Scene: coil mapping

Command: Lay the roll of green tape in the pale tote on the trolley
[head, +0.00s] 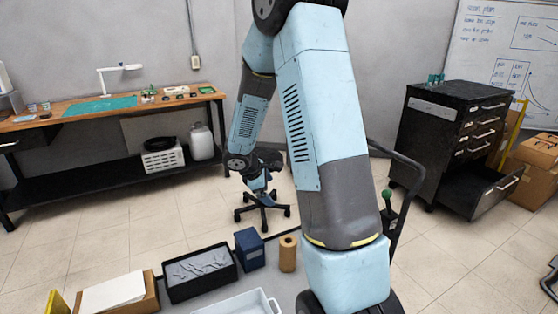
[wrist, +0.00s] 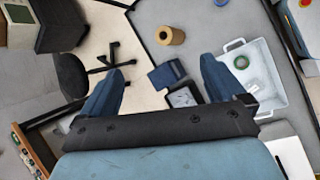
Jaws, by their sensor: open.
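One finger covers part of the tote's left side.
A brown roll (head: 288,253), a dark blue box (head: 250,248) and a black tray (head: 199,273) with grey contents stand beside the tote. A white-topped cardboard box (head: 117,295) is at the left. A black chair (wrist: 72,74) stands on the floor beyond.

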